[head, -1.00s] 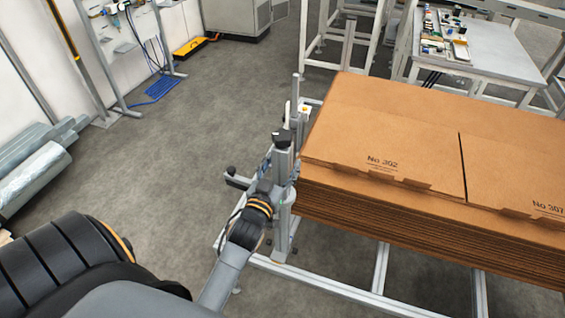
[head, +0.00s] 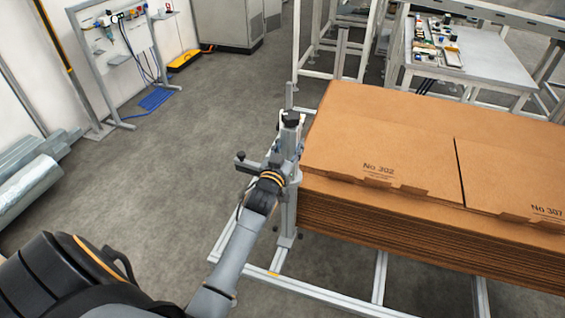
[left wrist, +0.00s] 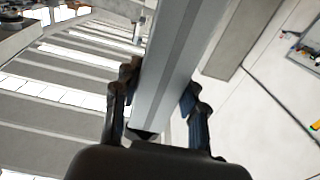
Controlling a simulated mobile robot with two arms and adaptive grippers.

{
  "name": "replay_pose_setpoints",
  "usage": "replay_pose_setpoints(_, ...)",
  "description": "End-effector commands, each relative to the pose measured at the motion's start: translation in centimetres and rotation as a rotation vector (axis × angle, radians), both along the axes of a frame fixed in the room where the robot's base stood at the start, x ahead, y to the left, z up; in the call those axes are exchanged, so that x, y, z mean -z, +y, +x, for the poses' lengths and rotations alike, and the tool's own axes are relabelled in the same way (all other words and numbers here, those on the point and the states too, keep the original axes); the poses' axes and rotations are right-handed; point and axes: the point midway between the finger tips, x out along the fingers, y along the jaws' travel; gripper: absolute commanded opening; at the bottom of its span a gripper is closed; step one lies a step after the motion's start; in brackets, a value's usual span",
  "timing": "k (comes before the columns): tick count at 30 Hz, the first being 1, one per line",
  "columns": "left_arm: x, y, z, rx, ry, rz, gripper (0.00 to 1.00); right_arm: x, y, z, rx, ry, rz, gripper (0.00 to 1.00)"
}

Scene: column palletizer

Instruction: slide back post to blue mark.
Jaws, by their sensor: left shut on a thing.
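The grey metal post with a dark cap (head: 290,205) stands upright at the left end of the cardboard stack, on a rail of the low frame. In the left wrist view the post (left wrist: 185,65) runs between my fingers. My left gripper (head: 283,162) is shut on it at mid height, and it also shows in the left wrist view (left wrist: 160,100). A yellow mark (head: 273,273) shows on the rail, on the near side of the post's foot. I cannot make out a blue mark. My right gripper is out of view.
The cardboard stack (head: 395,130) stands close to the right of the post. The frame's rails (head: 330,290) run low over the floor. Open floor (head: 185,165) lies to the left. A workbench (head: 470,62) stands behind.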

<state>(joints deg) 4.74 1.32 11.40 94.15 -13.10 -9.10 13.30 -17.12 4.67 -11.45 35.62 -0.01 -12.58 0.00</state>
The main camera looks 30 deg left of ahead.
Motion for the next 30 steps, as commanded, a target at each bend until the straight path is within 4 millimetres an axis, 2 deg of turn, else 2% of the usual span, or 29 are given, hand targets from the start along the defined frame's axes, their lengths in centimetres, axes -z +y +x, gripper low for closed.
replay_pose_setpoints(4, 0.4, 0.3, 1.1, 0.0, 0.008, -0.002, 0.0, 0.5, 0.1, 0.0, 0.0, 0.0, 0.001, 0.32)
replay_pose_setpoints(13, 0.1, 0.3, 1.2, -0.001, 0.005, 0.0, 0.0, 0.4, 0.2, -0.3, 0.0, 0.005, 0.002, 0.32)
replay_pose_setpoints(14, 0.1, 0.3, 1.2, -0.001, 0.005, 0.0, 0.48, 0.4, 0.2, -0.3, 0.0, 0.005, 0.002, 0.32)
replay_pose_setpoints(16, 0.1, 0.3, 1.2, 0.0, 0.004, 0.0, 0.62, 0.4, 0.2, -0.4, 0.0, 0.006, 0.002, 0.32)
replay_pose_setpoints(17, 0.1, 0.3, 1.2, 0.0, 0.004, 0.0, 0.65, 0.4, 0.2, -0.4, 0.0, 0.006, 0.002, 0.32)
replay_pose_setpoints(26, 0.1, 0.3, 1.1, 0.0, 0.004, -0.001, 0.65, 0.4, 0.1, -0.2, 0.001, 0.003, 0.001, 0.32)
replay_pose_setpoints(30, 0.2, 0.0, 0.0, 0.0, 0.005, -0.001, 0.65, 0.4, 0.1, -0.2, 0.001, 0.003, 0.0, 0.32)
